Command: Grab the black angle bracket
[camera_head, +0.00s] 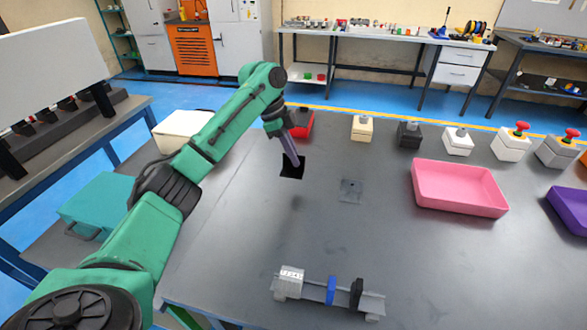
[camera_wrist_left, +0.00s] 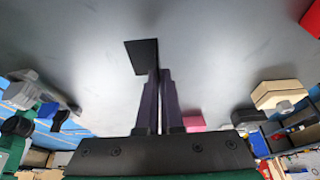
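The black angle bracket (camera_head: 290,168) is at the fingertips of my left gripper (camera_head: 298,163), left of the table's middle. In the left wrist view, its flat black plate (camera_wrist_left: 141,55) sticks out past the fingertips. My left gripper (camera_wrist_left: 159,72) has its two dark fingers close together there, shut on the bracket's other leg, which the fingers mostly hide. A soft shadow lies on the table apart from the bracket, so it looks held above the surface. My right gripper is not in view.
A grey plate (camera_head: 350,191) lies right of the bracket. A pink tray (camera_head: 459,202) and purple bin (camera_head: 571,208) stand at the right. A rail fixture with blue and black parts (camera_head: 330,291) is at the front. Several button boxes and blocks line the back edge.

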